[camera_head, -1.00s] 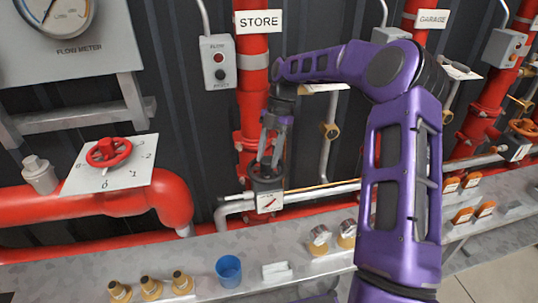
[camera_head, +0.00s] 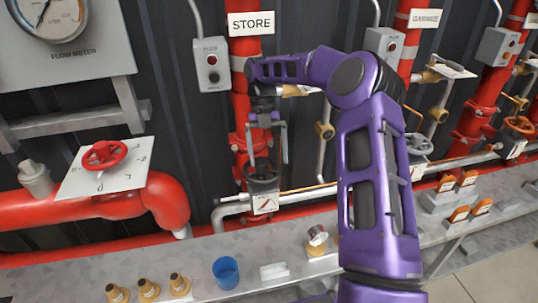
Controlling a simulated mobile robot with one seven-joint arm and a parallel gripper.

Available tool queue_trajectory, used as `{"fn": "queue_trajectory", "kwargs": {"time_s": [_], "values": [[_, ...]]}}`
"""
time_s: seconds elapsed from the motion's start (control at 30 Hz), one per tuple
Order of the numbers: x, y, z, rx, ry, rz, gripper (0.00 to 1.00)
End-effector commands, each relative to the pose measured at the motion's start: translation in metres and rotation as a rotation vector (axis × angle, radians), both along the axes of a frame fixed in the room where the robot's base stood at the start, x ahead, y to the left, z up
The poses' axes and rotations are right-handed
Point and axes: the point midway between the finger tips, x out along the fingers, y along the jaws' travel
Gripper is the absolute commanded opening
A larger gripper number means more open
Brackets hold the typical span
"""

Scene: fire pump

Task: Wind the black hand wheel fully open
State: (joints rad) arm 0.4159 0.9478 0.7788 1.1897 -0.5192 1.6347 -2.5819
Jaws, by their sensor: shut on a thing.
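The black hand wheel (camera_head: 262,180) sits on the thin grey pipe at the foot of the red STORE riser, above a small white plate with a red mark (camera_head: 264,203). My gripper (camera_head: 268,162) comes down on it from above. Its two grey fingers stand apart, one at each side of the wheel's top, shut on the wheel. The exact contact at the rim is too small to make out. How far the wheel is turned cannot be read.
A red hand wheel (camera_head: 104,155) on a numbered plate is at left, on a thick red pipe. The grey shelf (camera_head: 215,250) below holds brass fittings, a blue cup (camera_head: 226,271) and a capped fitting (camera_head: 317,238). My purple arm hides part of the shelf.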

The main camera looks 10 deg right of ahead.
Motion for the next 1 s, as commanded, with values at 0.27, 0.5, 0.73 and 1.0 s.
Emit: {"fn": "queue_trajectory", "kwargs": {"time_s": [0.27,0.5,0.73,1.0], "values": [[0.0026,0.0199,-0.0003,0.104,-0.002,0.604,0.22],[0.0047,0.0198,0.0009,0.103,-0.008,0.665,0.00],[0.0055,0.0193,0.0018,0.100,-0.011,0.664,0.00],[0.0053,0.0186,0.0026,0.100,-0.009,0.662,0.68]]}}
